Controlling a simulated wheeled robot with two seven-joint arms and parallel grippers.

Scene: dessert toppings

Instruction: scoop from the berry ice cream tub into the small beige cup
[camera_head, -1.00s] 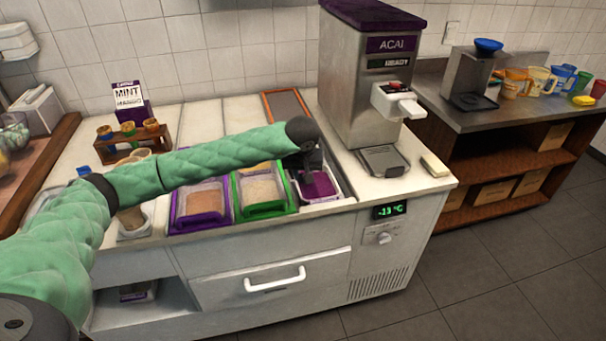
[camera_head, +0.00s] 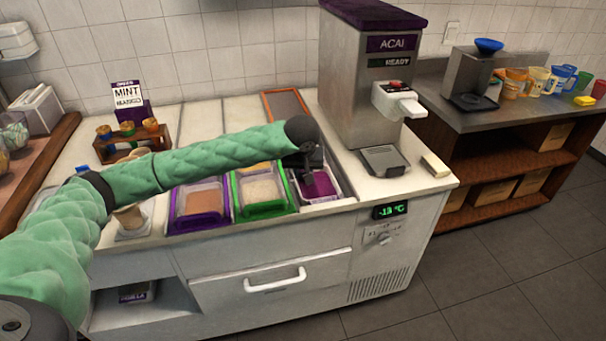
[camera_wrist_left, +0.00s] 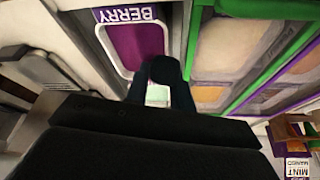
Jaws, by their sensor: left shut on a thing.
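The berry tub (camera_head: 340,183), a pale tub with purple contents, is at the right end of the tub row in the head view. It also shows with its BERRY label in the wrist view (camera_wrist_left: 134,42). My left gripper (camera_head: 310,176) is over the tub, its jaws shut on a grey scoop (camera_head: 323,184) that points down at the purple contents. In the wrist view the fingers (camera_wrist_left: 164,78) hide most of the scoop. A small beige cup (camera_head: 128,216) stands on a white stand at the left of the counter, partly behind my arm. My right gripper is not in view.
A green-framed tub (camera_head: 265,210) and a purple-framed tub (camera_head: 203,222) sit left of the berry tub. The ACAI machine (camera_head: 362,85) stands close behind and to the right. A wooden cone rack (camera_head: 132,142) is at the back left.

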